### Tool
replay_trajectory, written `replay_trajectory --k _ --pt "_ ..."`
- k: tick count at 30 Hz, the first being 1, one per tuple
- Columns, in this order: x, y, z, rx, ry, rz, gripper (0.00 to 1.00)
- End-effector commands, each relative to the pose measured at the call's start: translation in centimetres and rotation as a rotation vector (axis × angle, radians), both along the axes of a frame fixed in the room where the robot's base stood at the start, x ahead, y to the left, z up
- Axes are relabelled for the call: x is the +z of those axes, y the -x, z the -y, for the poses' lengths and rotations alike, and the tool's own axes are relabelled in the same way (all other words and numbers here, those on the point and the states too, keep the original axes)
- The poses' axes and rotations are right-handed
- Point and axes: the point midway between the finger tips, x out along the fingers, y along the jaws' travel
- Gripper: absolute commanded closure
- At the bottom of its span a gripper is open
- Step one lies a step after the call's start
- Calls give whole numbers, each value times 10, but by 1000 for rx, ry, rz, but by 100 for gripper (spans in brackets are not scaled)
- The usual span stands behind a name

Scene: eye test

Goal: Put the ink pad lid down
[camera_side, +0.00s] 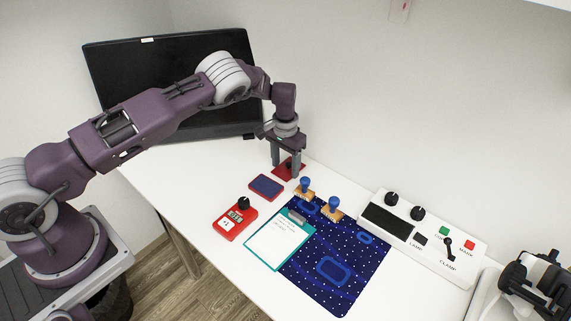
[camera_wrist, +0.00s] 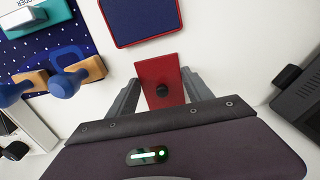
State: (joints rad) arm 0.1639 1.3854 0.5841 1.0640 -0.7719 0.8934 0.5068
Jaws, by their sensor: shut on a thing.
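The ink pad lid (camera_side: 289,163) is a flat red piece with a small dark knob, which shows in the wrist view (camera_wrist: 158,70). My gripper (camera_side: 286,170) is shut on the lid, with a grey finger on either side of it. The lid looks level and is low over the white table; I cannot tell whether it touches. The ink pad (camera_side: 266,187), dark blue with a red rim, lies open just left and in front of the lid. It also shows at the top of the wrist view (camera_wrist: 139,17), apart from the lid.
Two stamps with blue knobs (camera_side: 305,187) (camera_side: 333,208) stand right of the pad by a starry blue mat (camera_side: 345,275). A black monitor (camera_side: 120,85) stands behind.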

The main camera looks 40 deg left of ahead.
Motion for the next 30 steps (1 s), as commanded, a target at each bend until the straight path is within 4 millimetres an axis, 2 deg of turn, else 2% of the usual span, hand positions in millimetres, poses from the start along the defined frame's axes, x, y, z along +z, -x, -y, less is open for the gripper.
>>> replay_trajectory --k 3,4,7,17,20,27,30 --pt "-3 0 0 1 1 0 79" --pt "-2 0 0 1 1 0 37" --pt "-2 0 0 1 0 0 19" --pt "1 0 0 1 0 1 19" --pt "19 -2 0 2 1 5 19" --pt "85 -1 0 1 1 4 19" --pt "104 -1 0 1 1 2 19"
